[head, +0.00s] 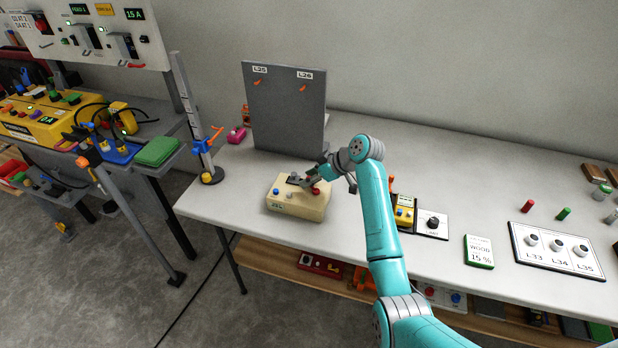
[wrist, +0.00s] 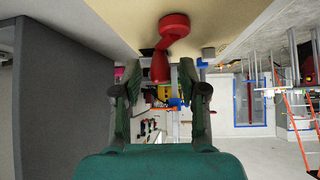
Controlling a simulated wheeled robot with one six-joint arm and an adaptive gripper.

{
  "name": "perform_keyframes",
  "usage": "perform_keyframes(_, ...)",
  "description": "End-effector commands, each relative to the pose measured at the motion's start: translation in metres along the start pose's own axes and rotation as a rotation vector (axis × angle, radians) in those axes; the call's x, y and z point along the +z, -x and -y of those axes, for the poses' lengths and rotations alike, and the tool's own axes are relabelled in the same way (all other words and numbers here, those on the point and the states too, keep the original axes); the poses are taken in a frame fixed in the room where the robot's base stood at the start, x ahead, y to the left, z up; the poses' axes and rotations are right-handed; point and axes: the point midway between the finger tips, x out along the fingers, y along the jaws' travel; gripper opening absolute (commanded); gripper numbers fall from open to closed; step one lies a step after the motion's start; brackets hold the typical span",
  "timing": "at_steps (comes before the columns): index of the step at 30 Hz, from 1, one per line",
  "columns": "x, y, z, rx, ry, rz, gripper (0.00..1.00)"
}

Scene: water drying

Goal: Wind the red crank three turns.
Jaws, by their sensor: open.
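The red crank (wrist: 174,24) shows at the top of the wrist view, with a round hub on a cream surface and a handle (wrist: 160,66) reaching toward my gripper. My gripper (wrist: 160,82) is open, with one finger on each side of the handle's end and gaps visible beside it. In the head view my gripper (head: 303,182) is low over the cream box (head: 297,206), and a small red part (head: 315,191) shows beside it. My gripper partly hides the box's top there, so whether a finger touches the handle is unclear.
A blue knob (head: 276,191) and a grey knob (head: 290,195) sit on the box. A grey upright panel (head: 285,110) stands behind it. A post with an orange and blue handle (head: 204,145) stands left. A yellow device (head: 404,211) is right. The table front is clear.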

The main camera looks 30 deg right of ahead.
Motion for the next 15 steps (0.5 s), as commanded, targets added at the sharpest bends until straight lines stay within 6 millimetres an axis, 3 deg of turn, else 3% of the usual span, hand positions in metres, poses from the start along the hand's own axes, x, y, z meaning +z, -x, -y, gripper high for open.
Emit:
perform_keyframes(9,-0.0002,-0.0028,0.0000,0.001,0.000,0.000,0.42)
perform_keyframes(15,-0.0001,-0.0027,0.0000,0.000,0.000,0.000,0.00)
